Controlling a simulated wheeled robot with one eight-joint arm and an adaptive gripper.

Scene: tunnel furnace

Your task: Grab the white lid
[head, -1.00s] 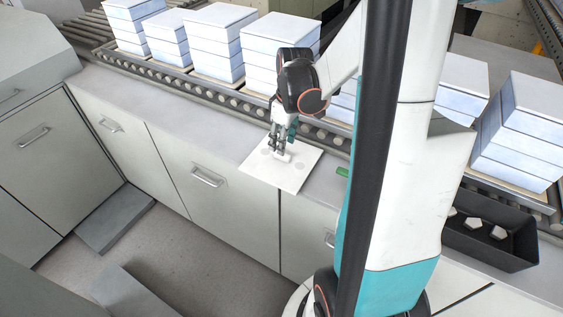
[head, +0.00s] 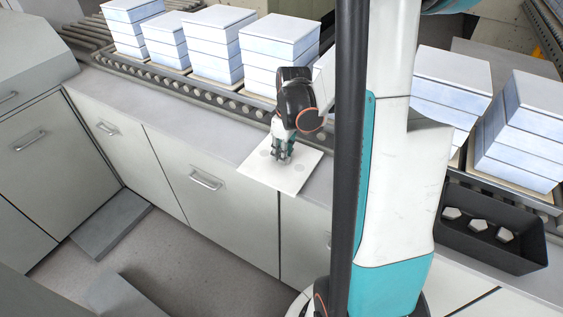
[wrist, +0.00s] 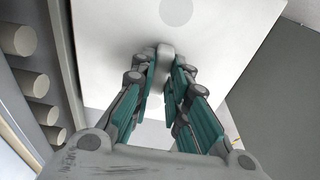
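The white lid (head: 292,180) is a thin square plate lying flat on the grey counter, with a small handle and faint round grey marks. In the wrist view the lid (wrist: 235,25) fills the upper middle, and the handle (wrist: 165,50) stands between my fingertips. My gripper (head: 283,157) points down at the lid's middle, with teal-padded fingers on either side of the handle. In the wrist view my gripper (wrist: 165,62) has its fingertips very close to the handle. Whether they press on it cannot be told.
Stacks of pale blue-white blocks (head: 215,45) stand on a roller conveyor (head: 225,97) behind the counter (head: 150,122). A black tray (head: 490,240) with white pieces (head: 478,226) sits at the right. The counter left of the lid is clear.

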